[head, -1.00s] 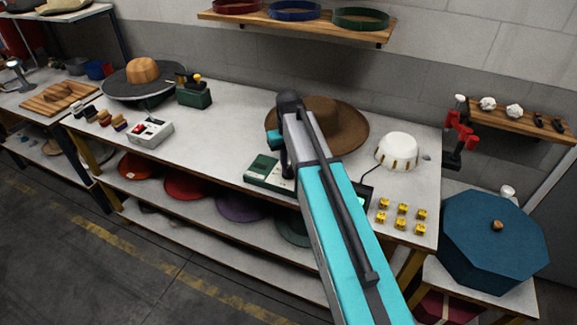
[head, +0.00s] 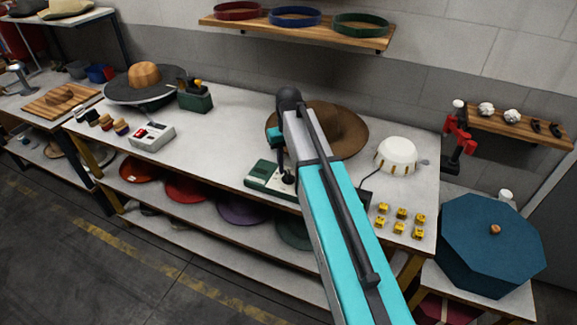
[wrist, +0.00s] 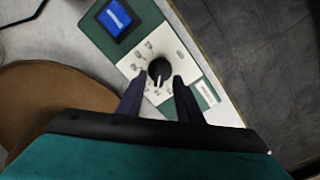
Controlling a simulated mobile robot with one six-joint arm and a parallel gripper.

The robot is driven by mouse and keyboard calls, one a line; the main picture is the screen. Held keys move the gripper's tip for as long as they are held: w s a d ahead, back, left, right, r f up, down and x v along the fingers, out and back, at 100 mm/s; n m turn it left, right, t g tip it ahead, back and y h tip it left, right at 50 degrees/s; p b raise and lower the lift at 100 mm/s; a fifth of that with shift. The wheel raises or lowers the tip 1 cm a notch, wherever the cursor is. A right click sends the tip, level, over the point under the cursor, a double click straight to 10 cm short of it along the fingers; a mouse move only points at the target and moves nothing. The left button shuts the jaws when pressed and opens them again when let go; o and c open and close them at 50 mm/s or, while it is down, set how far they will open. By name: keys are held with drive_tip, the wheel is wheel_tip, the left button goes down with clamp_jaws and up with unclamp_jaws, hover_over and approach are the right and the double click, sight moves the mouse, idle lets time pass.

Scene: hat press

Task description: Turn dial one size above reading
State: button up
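The dial is a black round knob (wrist: 159,69) with a white pointer line, set on a pale panel with small printed marks around it. The pointer faces toward my gripper, but I cannot read the marks. The green and white dial box (head: 263,176) lies at the bench's front edge; its knob also shows in the head view (head: 288,178). A blue screen (wrist: 115,17) on the box shows a pale bar, too small to read. My gripper (wrist: 157,86) is open and empty, its two dark fingers apart just short of the knob. Contact is not visible.
A brown hat (head: 335,128) sits behind the box. A white domed device (head: 397,155) and several yellow blocks (head: 401,214) are to the right. A white and grey box with a red display (head: 152,136) is to the left. Bench between the boxes is clear.

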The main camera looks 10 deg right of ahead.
sight(288, 174)
wheel_tip(288, 174, up, 11)
drive_tip(key=p, duration=0.6)
drive_tip(key=shift+f, duration=0.15)
idle(0.6)
